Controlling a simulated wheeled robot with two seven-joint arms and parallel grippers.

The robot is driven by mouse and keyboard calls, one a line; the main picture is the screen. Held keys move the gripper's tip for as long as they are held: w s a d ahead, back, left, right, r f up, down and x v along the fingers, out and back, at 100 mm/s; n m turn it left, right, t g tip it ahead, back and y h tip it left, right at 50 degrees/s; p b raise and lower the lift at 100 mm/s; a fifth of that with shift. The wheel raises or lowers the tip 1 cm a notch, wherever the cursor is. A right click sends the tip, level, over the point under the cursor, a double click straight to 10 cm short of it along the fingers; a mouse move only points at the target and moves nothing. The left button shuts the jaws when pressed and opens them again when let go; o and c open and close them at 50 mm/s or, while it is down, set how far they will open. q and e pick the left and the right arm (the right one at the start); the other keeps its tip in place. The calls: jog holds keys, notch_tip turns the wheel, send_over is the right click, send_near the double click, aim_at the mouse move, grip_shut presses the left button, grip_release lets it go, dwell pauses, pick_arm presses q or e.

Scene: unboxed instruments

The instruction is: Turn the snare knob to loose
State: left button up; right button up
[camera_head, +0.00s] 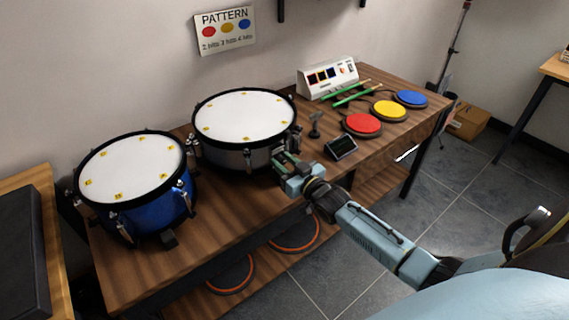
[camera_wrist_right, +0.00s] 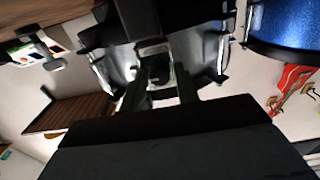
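The silver snare drum (camera_head: 244,116) with a white head and black rim stands on the wooden table. A small dark fitting with a round knob (camera_wrist_right: 159,73) is on its side, seen close up in the right wrist view. My right gripper (camera_head: 283,163) is at the front right side of this drum. In the right wrist view its two dark green fingers (camera_wrist_right: 159,90) stand apart, one on each side of the knob. A gap appears to show between fingers and knob. The knob's setting is not readable, and in the head view the gripper hides it. My left gripper is not in view.
A blue drum (camera_head: 135,180) stands to the left. Right of my gripper are a small dark display (camera_head: 341,147), a small stand (camera_head: 315,126), red (camera_head: 362,124), yellow (camera_head: 389,110) and blue (camera_head: 410,98) pads, green sticks (camera_head: 345,95) and a white console (camera_head: 327,78).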

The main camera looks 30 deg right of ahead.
grip_shut()
